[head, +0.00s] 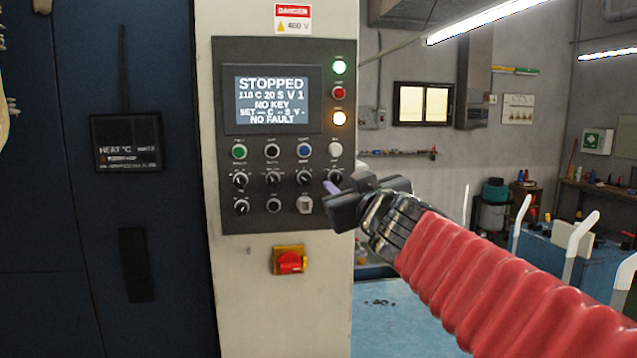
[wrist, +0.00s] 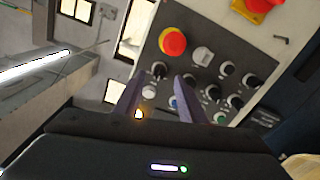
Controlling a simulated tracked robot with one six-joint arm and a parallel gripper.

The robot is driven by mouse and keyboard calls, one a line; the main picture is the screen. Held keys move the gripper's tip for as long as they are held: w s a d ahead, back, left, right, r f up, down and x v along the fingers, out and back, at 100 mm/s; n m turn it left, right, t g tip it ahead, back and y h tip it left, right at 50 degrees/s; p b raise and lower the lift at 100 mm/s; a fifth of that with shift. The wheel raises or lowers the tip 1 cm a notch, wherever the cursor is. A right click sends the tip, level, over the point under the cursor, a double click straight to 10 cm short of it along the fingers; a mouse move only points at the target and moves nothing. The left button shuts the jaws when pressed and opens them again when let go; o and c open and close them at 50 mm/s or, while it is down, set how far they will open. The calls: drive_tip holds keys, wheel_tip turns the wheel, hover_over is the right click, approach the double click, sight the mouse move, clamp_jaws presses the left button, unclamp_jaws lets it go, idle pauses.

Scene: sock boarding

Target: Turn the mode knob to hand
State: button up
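The control panel (head: 262,215) carries a row of black knobs with white marks; their labels are too small to read, so I cannot tell which is the mode knob. The rightmost knob (head: 335,176) of that row shows just above my gripper (head: 330,198) in the head view. In the wrist view my gripper (wrist: 158,80) is open, its two purple fingers apart. That same knob (wrist: 160,69) appears between the fingertips there. Whether they touch it cannot be told. The gripper hides the panel's lower right corner in the head view.
A red mushroom button (wrist: 173,42) is close to the fingers in the wrist view. A red-and-yellow switch (head: 289,261) is below the panel. The display (head: 271,99) reads STOPPED, NO KEY, NO FAULT.

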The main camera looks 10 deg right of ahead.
sight(339, 180)
drive_tip(key=shift+w, duration=1.75)
drive_tip(key=shift+c, duration=0.2)
